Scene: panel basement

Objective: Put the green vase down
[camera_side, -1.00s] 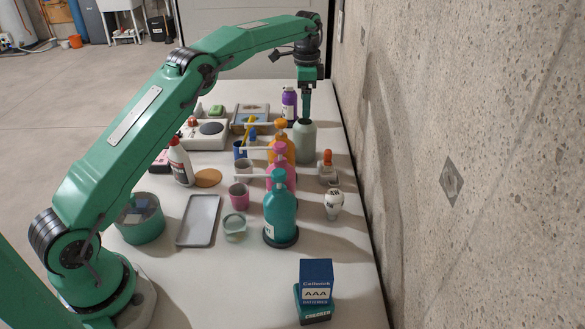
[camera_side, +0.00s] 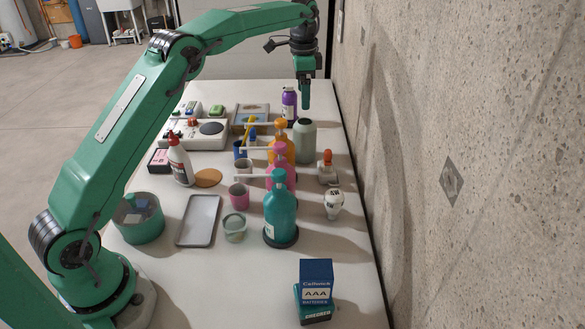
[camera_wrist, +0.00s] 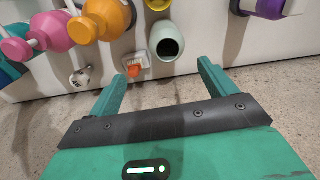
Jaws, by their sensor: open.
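The pale green vase (camera_side: 304,141) stands upright on the table near the wall, behind the row of pump bottles. My gripper (camera_side: 305,104) is above the vase and apart from it in the side view. In the wrist view my gripper (camera_wrist: 160,82) is open, with its two fingers spread and nothing between them. The vase (camera_wrist: 166,42) shows there beyond the fingertips, its dark round mouth visible.
Orange, pink and teal pump bottles (camera_side: 280,215) stand in a row in front of the vase. A purple bottle (camera_side: 289,104) stands behind it.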

